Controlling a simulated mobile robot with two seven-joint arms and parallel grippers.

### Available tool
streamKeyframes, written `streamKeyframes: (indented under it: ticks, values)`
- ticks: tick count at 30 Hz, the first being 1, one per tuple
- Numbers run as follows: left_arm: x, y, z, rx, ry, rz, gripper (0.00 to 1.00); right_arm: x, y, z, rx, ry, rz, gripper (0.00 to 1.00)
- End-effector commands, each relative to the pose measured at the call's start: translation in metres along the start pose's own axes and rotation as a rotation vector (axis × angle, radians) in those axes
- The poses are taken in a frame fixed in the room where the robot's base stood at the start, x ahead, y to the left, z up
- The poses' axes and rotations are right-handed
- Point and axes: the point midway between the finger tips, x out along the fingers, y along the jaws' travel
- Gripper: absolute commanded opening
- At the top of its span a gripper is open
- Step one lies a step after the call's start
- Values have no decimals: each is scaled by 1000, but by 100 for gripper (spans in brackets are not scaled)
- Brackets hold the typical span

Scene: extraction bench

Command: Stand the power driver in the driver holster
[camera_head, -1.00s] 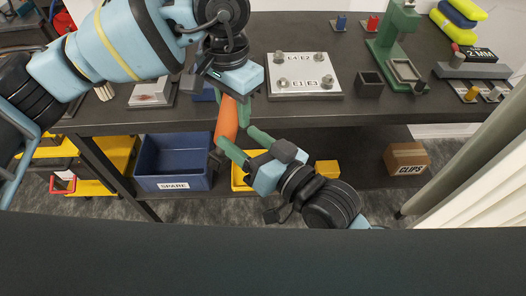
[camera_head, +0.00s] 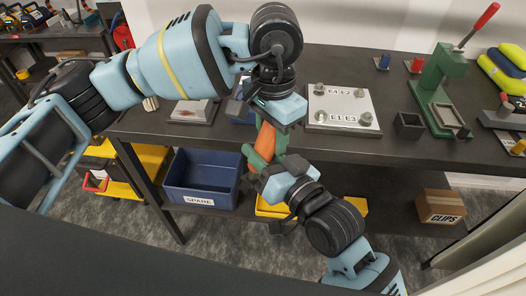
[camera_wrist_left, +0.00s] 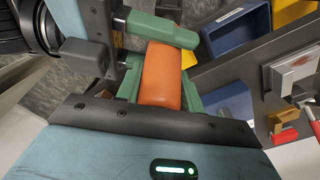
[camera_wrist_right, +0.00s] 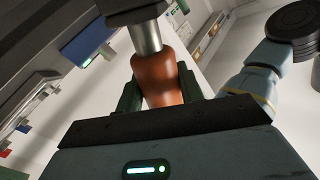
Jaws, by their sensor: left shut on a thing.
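The power driver shows as an orange body (camera_head: 265,142) between my two grippers, in front of the bench edge. My left gripper (camera_head: 268,118) points down from above and is shut on the driver. The orange body also fills the space between the green fingers in the left wrist view (camera_wrist_left: 162,78). My right gripper (camera_head: 266,160) comes up from below with its green fingers on either side of the driver. In the right wrist view the orange-brown body (camera_wrist_right: 158,80) with a metal neck lies between those fingers; whether they press on it is unclear. I cannot pick out the holster for certain.
The dark bench (camera_head: 340,145) carries a white plate (camera_head: 340,107) with several knobs, a small dark open box (camera_head: 408,125) and a green press (camera_head: 440,95). A blue SPARE bin (camera_head: 202,180) and a cardboard CLIPS box (camera_head: 440,206) are on the lower shelf.

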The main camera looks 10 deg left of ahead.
Motion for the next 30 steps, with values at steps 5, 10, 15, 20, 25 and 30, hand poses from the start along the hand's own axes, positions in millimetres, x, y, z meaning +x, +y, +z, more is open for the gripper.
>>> streamKeyframes:
  ticks: [5, 10, 15, 20, 25, 30]
  values:
    - [-2, 0, 0, 0, 2, -1, 0, 0, 0, 0, -1, 0, 1, 10]
    - [-2, 0, 0, 0, 2, -1, 45, 0, -1, -2, -1, 5, -1, 0]
    - [-1, 0, 0, 0, 1, -1, 63, 0, -1, -2, -1, 5, -1, 0]
    - [-1, 0, 0, 0, 1, -1, 63, 0, -1, -2, -1, 5, -2, 0]
    - [-5, 0, 0, 0, 2, -2, 63, 0, -1, -2, -1, 5, -2, 0]
    - [-26, 0, -1, 0, 4, -2, 63, 0, -1, -2, -1, 5, -2, 0]
